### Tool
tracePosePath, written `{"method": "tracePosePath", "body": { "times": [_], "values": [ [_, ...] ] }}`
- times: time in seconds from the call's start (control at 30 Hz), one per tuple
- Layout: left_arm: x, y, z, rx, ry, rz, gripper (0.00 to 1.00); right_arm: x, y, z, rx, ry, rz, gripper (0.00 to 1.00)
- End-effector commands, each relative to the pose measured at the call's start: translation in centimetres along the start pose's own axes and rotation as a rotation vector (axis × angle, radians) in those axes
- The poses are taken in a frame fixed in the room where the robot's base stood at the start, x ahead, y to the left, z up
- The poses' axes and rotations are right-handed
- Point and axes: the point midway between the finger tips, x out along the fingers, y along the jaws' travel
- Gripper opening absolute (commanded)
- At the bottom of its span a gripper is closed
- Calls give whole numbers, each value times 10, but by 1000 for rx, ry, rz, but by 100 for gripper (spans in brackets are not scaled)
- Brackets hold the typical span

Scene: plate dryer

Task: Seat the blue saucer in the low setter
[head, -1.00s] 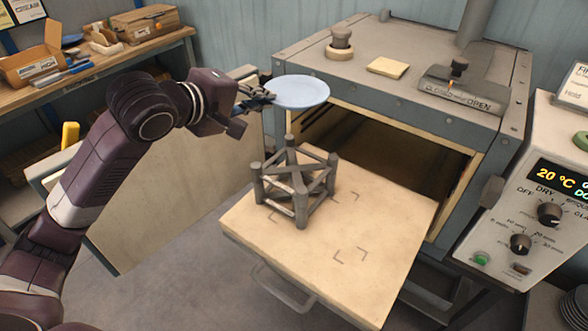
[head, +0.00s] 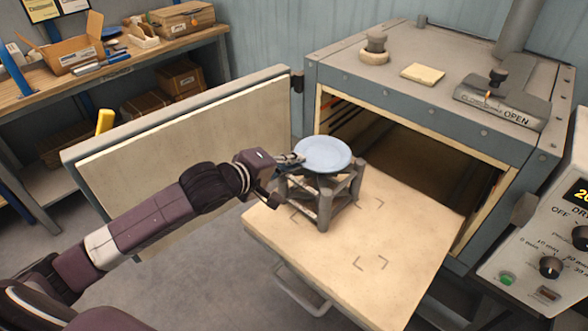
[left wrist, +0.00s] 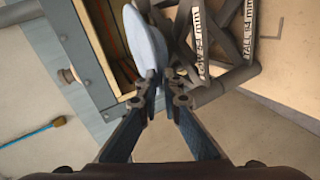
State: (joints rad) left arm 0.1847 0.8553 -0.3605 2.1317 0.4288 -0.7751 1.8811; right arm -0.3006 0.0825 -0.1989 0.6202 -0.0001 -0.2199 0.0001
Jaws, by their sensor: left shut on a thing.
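The light blue saucer (head: 323,154) is held at its left rim by my left gripper (head: 296,159), whose arm comes in from the left. In the head view it lies about flat over the top of the grey setter (head: 323,210); I cannot tell whether it touches. The setter is a frame of posts and crossbars standing on the pale slab. In the left wrist view my left gripper (left wrist: 160,88) is shut on the rim of the saucer (left wrist: 147,40). There the setter (left wrist: 225,72) shows beside it, with bars marked LOW and TALL. My right gripper is not in view.
The pale slab (head: 400,262) extends from the open dryer (head: 420,150), with free room and corner marks in front of the setter. The open door (head: 180,150) stands left. A control panel (head: 540,240) is at right. A shelf with boxes (head: 75,50) is behind left.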

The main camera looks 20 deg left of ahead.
Motion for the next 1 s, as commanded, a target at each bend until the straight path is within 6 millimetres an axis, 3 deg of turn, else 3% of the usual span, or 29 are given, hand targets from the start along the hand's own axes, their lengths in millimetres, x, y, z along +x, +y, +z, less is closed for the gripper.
{"method": "tracePosePath", "body": {
  "times": [0.13, 0.4, 0.43, 0.57, 1.0],
  "values": [
    [9, -18, 4, -2, 0, 0, 0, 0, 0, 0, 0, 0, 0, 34],
    [10, -22, 5, -1, -1, 2, 0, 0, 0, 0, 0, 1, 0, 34],
    [10, -23, 5, -1, -1, -1, 9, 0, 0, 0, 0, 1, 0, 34],
    [10, -23, 5, -1, -1, 0, 23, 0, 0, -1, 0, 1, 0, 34],
    [0, -24, 4, -1, 0, -1, 23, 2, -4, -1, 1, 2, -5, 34]
  ]
}}
